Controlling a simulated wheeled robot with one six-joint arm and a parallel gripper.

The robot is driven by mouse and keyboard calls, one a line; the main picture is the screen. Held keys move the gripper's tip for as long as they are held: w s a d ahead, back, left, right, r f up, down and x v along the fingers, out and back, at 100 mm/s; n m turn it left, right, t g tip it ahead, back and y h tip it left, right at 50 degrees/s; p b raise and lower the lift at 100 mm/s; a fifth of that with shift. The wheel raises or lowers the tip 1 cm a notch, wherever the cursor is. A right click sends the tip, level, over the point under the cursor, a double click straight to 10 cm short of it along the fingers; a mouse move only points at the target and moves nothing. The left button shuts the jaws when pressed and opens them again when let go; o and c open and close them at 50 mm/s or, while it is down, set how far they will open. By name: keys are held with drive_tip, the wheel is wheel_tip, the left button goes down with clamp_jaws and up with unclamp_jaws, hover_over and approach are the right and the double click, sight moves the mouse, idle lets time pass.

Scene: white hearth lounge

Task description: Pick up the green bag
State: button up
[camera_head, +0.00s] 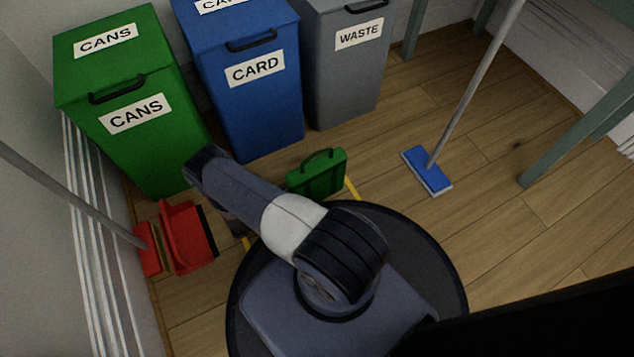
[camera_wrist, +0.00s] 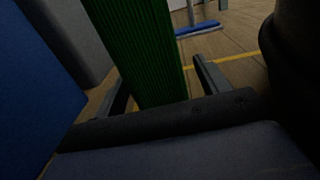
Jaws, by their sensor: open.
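The green bag (camera_head: 317,174) stands upright on the wooden floor in the head view, with its handle on top. It is just beyond my round base, in front of the blue and grey bins. In the wrist view, the green bag (camera_wrist: 137,45) shows as a ribbed green side running up out of the frame. My gripper (camera_wrist: 160,75) is open, with one finger on each side of the bag. I cannot tell whether either finger touches it. In the head view my arm hides the gripper.
Behind stand a green cans bin (camera_head: 140,140), a blue card bin (camera_head: 262,110) and a grey waste bin (camera_head: 345,75). A red dustpan (camera_head: 187,240) and red brush (camera_head: 147,250) lie left. A blue mop (camera_head: 427,172) stands right, near grey-green legs (camera_head: 570,140). Floor between is clear.

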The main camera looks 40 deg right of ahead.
sight(301, 175)
drive_tip(key=shift+s+d, duration=0.15)
drive_tip(key=shift+d, duration=0.9)
drive_tip(key=c, duration=1.2)
wheel_tip(301, 175, up, 10)
drive_tip(key=p, duration=0.4)
drive_tip(key=shift+p, duration=0.35)
drive_tip(key=shift+c, duration=0.2)
